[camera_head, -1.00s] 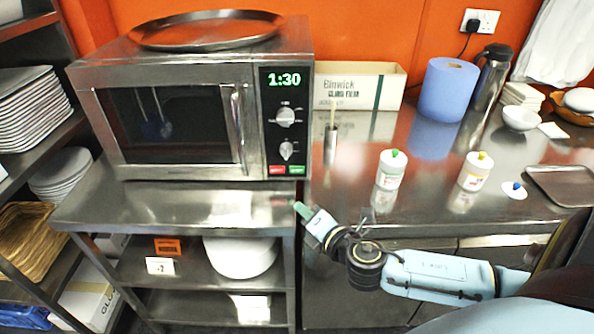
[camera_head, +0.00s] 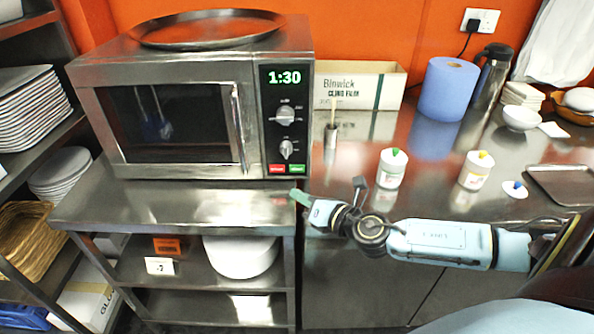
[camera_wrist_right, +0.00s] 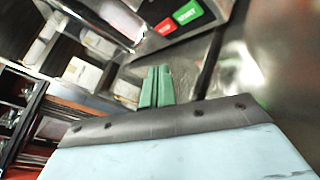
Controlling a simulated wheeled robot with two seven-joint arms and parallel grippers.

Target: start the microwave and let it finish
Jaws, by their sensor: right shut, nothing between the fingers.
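The steel microwave (camera_head: 170,110) stands on a steel shelf unit with its door closed. Its green display (camera_head: 284,77) reads 1:30, with two knobs below it. A red button (camera_head: 277,169) and a green start button (camera_head: 297,169) sit at the panel's bottom; the right wrist view also shows the green button (camera_wrist_right: 187,12) and the red button (camera_wrist_right: 166,26). My right gripper (camera_head: 298,197) is shut and empty, its green fingertips just below the green button and apart from it. The right wrist view shows the fingers (camera_wrist_right: 157,87) together. My left gripper is not in view.
A round tray (camera_head: 207,28) lies on the microwave. On the steel counter to the right are white bottles (camera_head: 391,168), a steel cup holding a stick (camera_head: 331,140), a blue paper roll (camera_head: 448,88) and a flask (camera_head: 492,75). Plates (camera_head: 28,98) fill the left rack.

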